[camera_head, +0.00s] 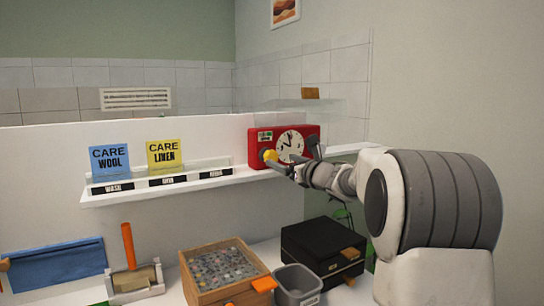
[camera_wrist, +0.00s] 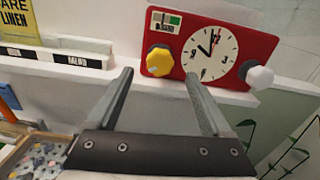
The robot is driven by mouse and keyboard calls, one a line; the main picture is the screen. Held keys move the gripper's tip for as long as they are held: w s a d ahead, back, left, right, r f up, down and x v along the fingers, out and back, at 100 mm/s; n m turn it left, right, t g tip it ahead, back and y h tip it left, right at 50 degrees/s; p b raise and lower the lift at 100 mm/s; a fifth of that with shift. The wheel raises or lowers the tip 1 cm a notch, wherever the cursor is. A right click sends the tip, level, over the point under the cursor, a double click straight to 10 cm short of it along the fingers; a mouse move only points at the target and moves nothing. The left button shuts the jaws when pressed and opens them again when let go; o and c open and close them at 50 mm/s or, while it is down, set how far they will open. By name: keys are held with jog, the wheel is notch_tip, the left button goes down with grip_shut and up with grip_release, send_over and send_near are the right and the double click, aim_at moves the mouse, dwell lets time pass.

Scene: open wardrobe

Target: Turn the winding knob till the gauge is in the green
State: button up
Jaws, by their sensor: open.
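A red box with a white clock face (camera_head: 291,146) stands on the white shelf. It also shows in the wrist view (camera_wrist: 212,54), with a yellow faceted knob (camera_wrist: 160,61) at its lower left and a pale grey knob (camera_wrist: 260,77) at its right. A small gauge (camera_wrist: 166,20) with a green part sits at its upper left; its needle is too small to read. My gripper (camera_wrist: 158,75) is open and empty in front of the box. Its fingertips lie either side of the yellow knob in the wrist view; I cannot tell whether they reach around it.
Blue (camera_head: 110,160) and yellow (camera_head: 164,153) care cards stand in a clear rack on the shelf (camera_head: 208,184), left of the box. Below are a wooden tray of small pieces (camera_head: 188,275), a grey bin (camera_head: 297,288) and a black case (camera_head: 322,245).

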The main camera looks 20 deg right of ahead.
aim_at(273, 157)
jog(key=w, duration=0.3)
jog(key=w+a+p, duration=0.1)
jog(key=w, duration=0.3)
jog(key=shift+a, duration=0.2)
grip_shut()
jog(key=shift+m, duration=0.3)
